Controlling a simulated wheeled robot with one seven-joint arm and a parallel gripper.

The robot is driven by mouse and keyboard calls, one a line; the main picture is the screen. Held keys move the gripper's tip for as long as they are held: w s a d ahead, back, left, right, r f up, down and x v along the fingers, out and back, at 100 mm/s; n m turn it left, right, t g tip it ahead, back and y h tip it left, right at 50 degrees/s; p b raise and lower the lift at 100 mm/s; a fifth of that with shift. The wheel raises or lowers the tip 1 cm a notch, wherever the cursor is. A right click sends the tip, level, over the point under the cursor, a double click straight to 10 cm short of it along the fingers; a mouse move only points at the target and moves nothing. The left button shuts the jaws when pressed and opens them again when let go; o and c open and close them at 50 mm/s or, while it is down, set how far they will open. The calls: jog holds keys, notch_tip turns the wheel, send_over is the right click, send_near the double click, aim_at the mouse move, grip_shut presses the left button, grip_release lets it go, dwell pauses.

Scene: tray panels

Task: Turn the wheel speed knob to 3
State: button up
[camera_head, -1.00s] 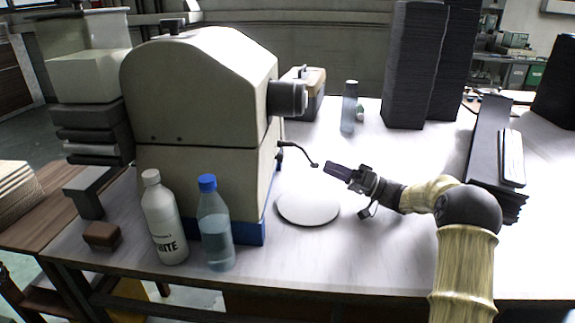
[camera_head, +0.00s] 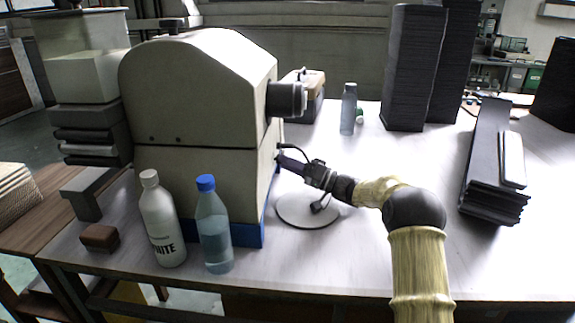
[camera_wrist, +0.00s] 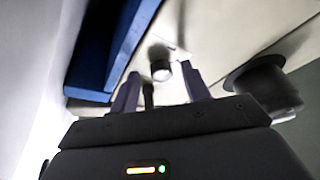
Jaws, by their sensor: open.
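A small round knob (camera_wrist: 160,71), with a pale end and a dark side, sticks out from the machine's cream panel. My gripper (camera_head: 281,158) is close to the right side of the large cream machine (camera_head: 196,95). In the wrist view its two fingers (camera_wrist: 160,76) are apart, with the knob seen between their tips. Nothing is held, and I cannot tell whether the fingers touch the knob. No scale or digits can be read on the knob. In the head view the knob is hidden by the machine and my gripper.
A large black cylinder (camera_head: 287,99) juts from the machine above my gripper. A white disc (camera_head: 300,212) lies on the table below it. A white bottle (camera_head: 161,222) and a blue-capped bottle (camera_head: 214,230) stand in front of the machine. Dark stacks (camera_head: 412,65) stand at the back.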

jog(key=shift+w+a+r, duration=0.15)
jog(key=shift+a, duration=0.2)
jog(key=c, duration=1)
